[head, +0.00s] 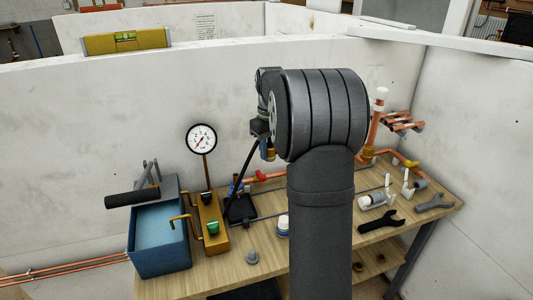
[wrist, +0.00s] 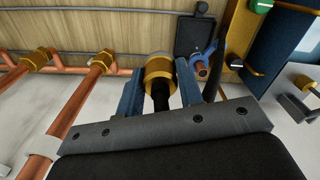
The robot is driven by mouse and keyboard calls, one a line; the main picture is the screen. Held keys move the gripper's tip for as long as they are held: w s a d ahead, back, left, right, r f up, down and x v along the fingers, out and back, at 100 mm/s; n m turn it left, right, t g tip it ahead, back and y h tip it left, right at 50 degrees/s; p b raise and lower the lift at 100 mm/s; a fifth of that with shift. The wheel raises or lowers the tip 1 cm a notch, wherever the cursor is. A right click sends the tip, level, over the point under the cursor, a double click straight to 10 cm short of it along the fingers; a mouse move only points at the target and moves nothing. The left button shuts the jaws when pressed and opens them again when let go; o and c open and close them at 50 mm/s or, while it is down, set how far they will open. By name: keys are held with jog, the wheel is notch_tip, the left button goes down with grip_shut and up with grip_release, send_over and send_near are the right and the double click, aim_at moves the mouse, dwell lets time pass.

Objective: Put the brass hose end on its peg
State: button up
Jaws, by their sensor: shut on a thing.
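My gripper (wrist: 158,84) is shut on the brass hose end (wrist: 158,68), which sits between its two blue fingers with a black part behind it. In the head view, my gripper (head: 265,148) shows just left of my arm, above the bench, with the brass hose end (head: 271,155) at its tip. A black hose (head: 241,178) slants down from there towards the pump. In the wrist view, a copper stub with a blue part (wrist: 202,68) stands right of the fingers, by a black plate (wrist: 194,35). I cannot tell which thing is the peg.
The wooden bench (head: 265,277) holds a blue tank (head: 160,238), a brass block with a gauge (head: 201,138), a black plate (head: 240,209) and wrenches (head: 382,221). Copper pipes (head: 375,125) rise at the right. My arm hides the bench's middle. White walls stand behind and right.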

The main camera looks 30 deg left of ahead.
jog(key=shift+r, duration=1.65)
jog(key=s+f, duration=0.9)
jog(key=s, duration=0.1)
send_over(252, 251)
notch_tip(252, 251, down, 8)
jog(key=shift+f, duration=3.35)
jog(key=shift+f, duration=0.9)
jog(key=o, duration=0.9)
